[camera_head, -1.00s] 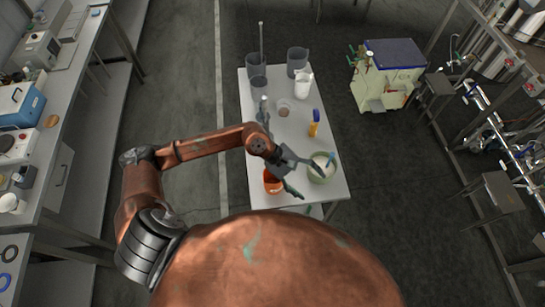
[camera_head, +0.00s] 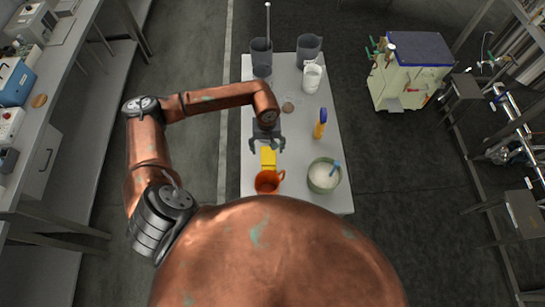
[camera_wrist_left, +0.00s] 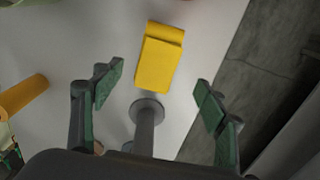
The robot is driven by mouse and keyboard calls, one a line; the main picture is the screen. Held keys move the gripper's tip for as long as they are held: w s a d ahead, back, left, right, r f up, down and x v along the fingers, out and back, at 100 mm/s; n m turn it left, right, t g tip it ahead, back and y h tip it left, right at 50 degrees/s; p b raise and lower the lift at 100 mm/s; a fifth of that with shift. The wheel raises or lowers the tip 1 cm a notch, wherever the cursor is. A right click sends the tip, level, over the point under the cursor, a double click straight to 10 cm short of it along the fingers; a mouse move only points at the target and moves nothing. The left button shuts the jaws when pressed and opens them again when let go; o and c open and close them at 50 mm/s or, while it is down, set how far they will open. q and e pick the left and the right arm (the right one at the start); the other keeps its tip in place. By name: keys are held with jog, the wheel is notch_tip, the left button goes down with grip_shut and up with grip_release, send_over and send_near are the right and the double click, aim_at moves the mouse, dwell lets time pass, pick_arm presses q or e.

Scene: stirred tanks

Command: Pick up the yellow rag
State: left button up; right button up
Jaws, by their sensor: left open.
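The yellow rag (camera_head: 268,157) lies folded on the white table, just behind an orange mug. In the left wrist view the rag (camera_wrist_left: 159,58) shows whole, ahead of the fingers and roughly centred between them. My left gripper (camera_head: 267,146) is above the table, on the far side of the rag; its fingers are spread and empty. In the left wrist view the open fingers of the left gripper (camera_wrist_left: 155,105) stand wide apart with green pads. A grey round-ended rod (camera_wrist_left: 147,112) shows between them. My right gripper is not in view.
The orange mug (camera_head: 267,182) stands close in front of the rag. A pale green bowl (camera_head: 324,176) and a yellow bottle with a blue cap (camera_head: 320,123) are to the right. Grey beakers (camera_head: 261,57) and a white jug (camera_head: 312,77) stand at the back of the table (camera_head: 297,150).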

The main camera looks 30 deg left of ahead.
aim_at(269, 158)
pick_arm(q)
jog(key=shift+w+f, duration=0.3)
jog(key=shift+f, duration=0.95)
jog(key=shift+s+d+f+p, duration=0.1)
jog(key=shift+f+p, duration=0.25)
jog(key=shift+f, duration=0.35)
notch_tip(269, 158, down, 4)
jog(key=shift+d+r+p, duration=0.1)
jog(key=shift+r+p, duration=0.05)
jog(key=shift+p, duration=0.45)
jog(key=shift+f, duration=0.5)
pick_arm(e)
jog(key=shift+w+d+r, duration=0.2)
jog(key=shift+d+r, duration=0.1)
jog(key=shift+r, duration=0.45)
pick_arm(q)
jog(key=shift+c, duration=0.6)
jog(key=c, duration=0.8)
jog(key=shift+c, duration=1.2)
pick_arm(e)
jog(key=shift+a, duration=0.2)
